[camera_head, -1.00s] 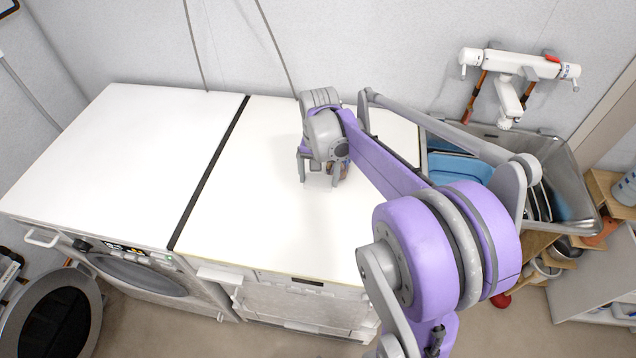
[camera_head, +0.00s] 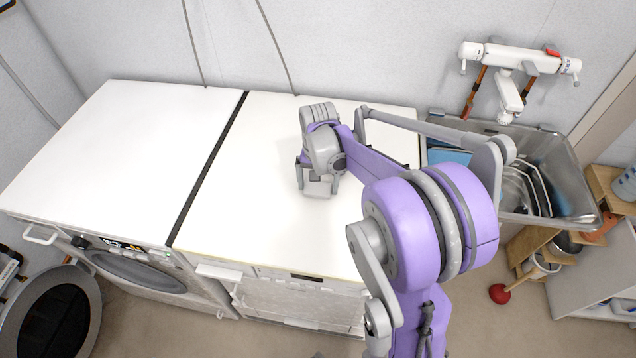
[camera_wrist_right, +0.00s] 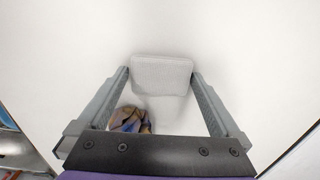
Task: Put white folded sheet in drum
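The white folded sheet (camera_wrist_right: 162,75), a small pale block shape, lies on the white machine top, between the fingertips of my right gripper (camera_wrist_right: 161,76) in the wrist view. In the head view the sheet (camera_head: 317,187) shows low between the fingers of my right gripper (camera_head: 318,188). The fingers are wide apart, one on each side of the sheet; whether they touch it is unclear. The washing machine (camera_head: 125,262) at left has its round door (camera_head: 55,318) swung open. Its drum opening shows only as a narrow oval; the inside is hidden. My left gripper is out of view.
A patterned brown and blue cloth (camera_wrist_right: 130,120) lies near the sheet. A metal sink (camera_head: 560,165) with a blue item stands at right, below a white tap (camera_head: 515,62). A wooden shelf (camera_head: 605,185) is beyond it. The left machine top (camera_head: 110,145) is clear.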

